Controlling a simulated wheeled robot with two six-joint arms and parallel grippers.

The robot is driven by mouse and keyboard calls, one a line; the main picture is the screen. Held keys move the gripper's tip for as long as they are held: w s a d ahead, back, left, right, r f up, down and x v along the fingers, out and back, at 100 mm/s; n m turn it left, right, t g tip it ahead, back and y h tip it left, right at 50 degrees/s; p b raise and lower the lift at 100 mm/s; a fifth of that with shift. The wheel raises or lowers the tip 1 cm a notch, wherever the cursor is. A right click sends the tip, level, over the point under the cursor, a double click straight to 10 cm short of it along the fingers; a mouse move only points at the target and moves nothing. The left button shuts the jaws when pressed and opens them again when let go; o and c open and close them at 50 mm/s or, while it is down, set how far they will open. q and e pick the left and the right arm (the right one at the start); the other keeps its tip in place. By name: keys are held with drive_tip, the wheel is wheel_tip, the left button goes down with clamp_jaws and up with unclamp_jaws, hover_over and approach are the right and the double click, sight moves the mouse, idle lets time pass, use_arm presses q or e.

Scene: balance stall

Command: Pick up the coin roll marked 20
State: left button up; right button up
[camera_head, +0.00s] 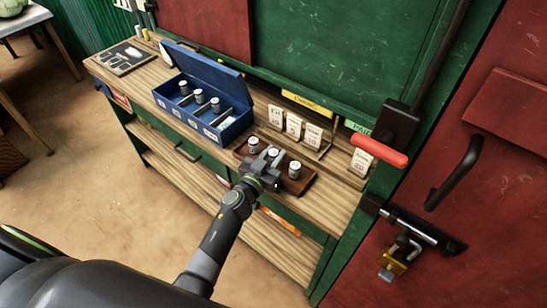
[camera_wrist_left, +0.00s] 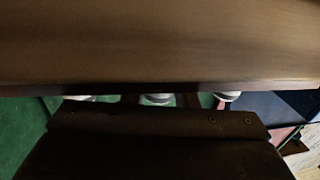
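Three pale coin rolls with dark bands stand in a brown wooden tray on the counter: a left one (camera_head: 253,144), a middle one (camera_head: 272,152) and a right one (camera_head: 295,169). Their marks are too small to read, so I cannot tell which is 20. My left gripper (camera_head: 264,162) is at the front of the tray (camera_head: 302,186), close to the middle roll and partly covering it. Whether its fingers are apart or shut is unclear. In the left wrist view, pale roll ends (camera_wrist_left: 157,99) show past the dark gripper body. My right gripper is out of view.
A blue open box (camera_head: 235,127) with more rolls (camera_head: 215,104) stands left of the tray. Price cards (camera_head: 293,126) stand behind it. A red-handled lever (camera_head: 380,151) is at the right. A dark board (camera_head: 124,58) lies at the far left.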

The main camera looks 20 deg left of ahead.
use_arm(q)
clamp_jaws()
drive_tip(key=shift+r, duration=0.15)
